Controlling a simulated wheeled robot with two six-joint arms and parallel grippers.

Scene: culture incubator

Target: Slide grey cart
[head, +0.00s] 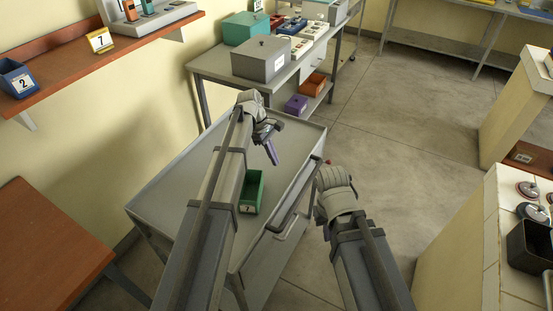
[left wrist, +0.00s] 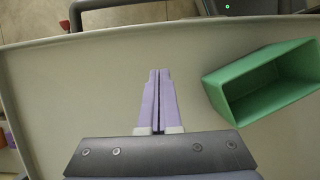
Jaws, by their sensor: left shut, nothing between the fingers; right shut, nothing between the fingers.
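The grey cart (head: 170,185) stands in the middle of the head view, its flat top under my left arm. A bar handle (head: 297,203) runs along its right side. My left gripper (head: 272,155) is above the cart top, shut and empty; its purple fingers (left wrist: 158,100) are together in the left wrist view. A green bin (head: 253,190) sits on the cart top; it also shows in the left wrist view (left wrist: 262,80), right of the fingers. My right gripper (head: 322,163) is by the cart's right edge near the handle, its fingers mostly hidden; whether it touches is unclear.
A grey table (head: 215,66) with a grey box (head: 262,58) and a teal box (head: 245,28) stands behind the cart. A wooden shelf (head: 60,60) is on the left wall. A tiled counter (head: 465,235) is at right. Open floor (head: 400,130) lies between.

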